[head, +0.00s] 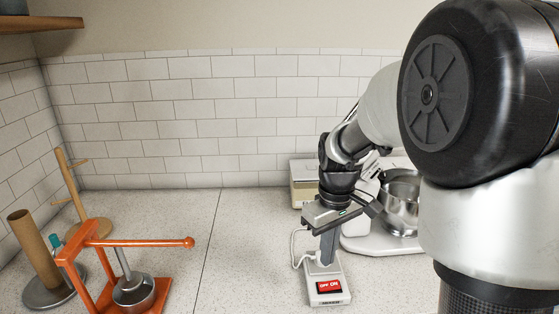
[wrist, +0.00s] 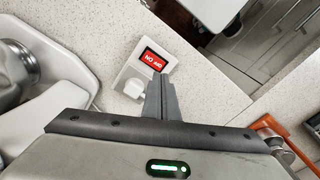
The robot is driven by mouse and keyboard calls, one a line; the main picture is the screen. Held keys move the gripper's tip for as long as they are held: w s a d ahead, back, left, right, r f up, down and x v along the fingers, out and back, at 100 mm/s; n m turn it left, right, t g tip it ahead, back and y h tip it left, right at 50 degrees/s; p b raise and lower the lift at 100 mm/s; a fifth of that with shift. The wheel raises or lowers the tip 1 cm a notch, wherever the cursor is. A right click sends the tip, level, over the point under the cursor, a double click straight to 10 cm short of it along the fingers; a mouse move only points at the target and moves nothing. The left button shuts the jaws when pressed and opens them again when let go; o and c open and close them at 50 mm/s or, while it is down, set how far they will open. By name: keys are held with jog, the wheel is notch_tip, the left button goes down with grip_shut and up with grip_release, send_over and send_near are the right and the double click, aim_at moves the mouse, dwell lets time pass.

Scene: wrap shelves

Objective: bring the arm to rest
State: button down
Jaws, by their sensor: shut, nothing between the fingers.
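My gripper (head: 327,248) points down over the counter at the right of centre in the head view. Its fingers are together with nothing between them. In the wrist view the closed fingers (wrist: 161,97) reach up toward a white power strip. The power strip (head: 328,299) has a red ON/OFF switch (head: 329,286) and a plug at its far end. The fingertips are at or just above the plug end; I cannot tell whether they touch. The strip also shows in the wrist view (wrist: 165,48), with its plug (wrist: 131,88) beside the fingers.
A white stand mixer with a metal bowl (head: 401,205) stands right of my gripper. A beige box-like appliance (head: 303,184) is behind it. An orange press (head: 150,242), a paper roll holder (head: 35,255) and a wooden stand (head: 72,188) are at left. The counter between (head: 240,245) is clear.

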jog(key=s+r+m+t+p, duration=0.5)
jog(key=s+r, duration=1.2)
jog(key=r, duration=0.1)
jog(key=shift+s+r+m+p, duration=0.2)
jog(key=shift+s+m+p, duration=0.1)
jog(key=shift+s+p, duration=0.1)
jog(key=shift+w, duration=0.15)
